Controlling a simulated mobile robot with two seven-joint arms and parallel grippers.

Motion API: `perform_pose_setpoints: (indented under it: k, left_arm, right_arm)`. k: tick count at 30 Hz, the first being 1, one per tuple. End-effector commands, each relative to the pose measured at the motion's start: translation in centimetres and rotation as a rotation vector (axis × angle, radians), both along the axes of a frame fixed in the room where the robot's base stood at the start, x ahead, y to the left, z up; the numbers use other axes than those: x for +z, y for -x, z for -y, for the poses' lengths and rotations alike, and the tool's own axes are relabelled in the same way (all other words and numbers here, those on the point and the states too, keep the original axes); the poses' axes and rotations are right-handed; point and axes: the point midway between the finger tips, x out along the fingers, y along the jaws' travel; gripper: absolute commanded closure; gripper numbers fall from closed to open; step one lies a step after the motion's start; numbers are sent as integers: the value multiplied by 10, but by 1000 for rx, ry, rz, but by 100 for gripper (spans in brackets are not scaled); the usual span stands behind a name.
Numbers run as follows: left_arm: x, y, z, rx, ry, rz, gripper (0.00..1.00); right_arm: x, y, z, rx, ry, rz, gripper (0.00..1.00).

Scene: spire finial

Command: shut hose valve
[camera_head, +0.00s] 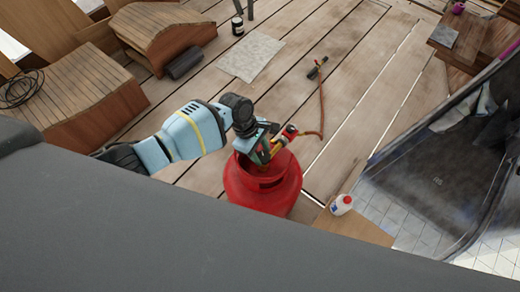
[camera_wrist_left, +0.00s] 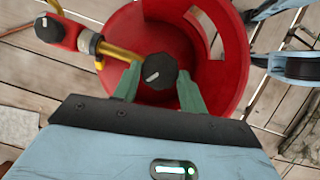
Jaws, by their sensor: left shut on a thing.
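A red gas cylinder (camera_head: 265,190) stands upright on the plank deck. It fills the upper middle of the left wrist view (camera_wrist_left: 232,75). My left gripper (camera_head: 264,152) reaches down into its collar. In the left wrist view its green fingers are shut on a black knob (camera_wrist_left: 158,70) with a white pointer mark, one finger on each side. A brass pipe (camera_wrist_left: 118,52) runs from there to a red valve body with a second black knob (camera_wrist_left: 48,28), outside the fingers. An orange hose (camera_head: 322,108) runs from the fitting to a torch (camera_head: 317,68). My right gripper is out of view.
A white bottle with a red cap (camera_head: 341,204) stands right of the cylinder. A grey sheet (camera_head: 251,57) lies behind it. Slatted wooden pieces (camera_head: 85,100) stand at left, and a dark panel (camera_head: 440,180) at right. Open deck lies beyond the torch.

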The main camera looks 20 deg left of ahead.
Motion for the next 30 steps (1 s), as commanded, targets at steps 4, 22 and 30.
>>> perform_pose_setpoints:
  k: [4, 22, 30]
  left_arm:
    - [3, -1, 2, -104, 2, -4, 81]
    - [-2, -5, 5, -653, 2, -4, 81]
    - [-1, -6, 6, -836, 1, -4, 81]
  right_arm:
    - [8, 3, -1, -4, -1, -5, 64]
    - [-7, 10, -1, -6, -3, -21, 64]
    - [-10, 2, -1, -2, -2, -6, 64]
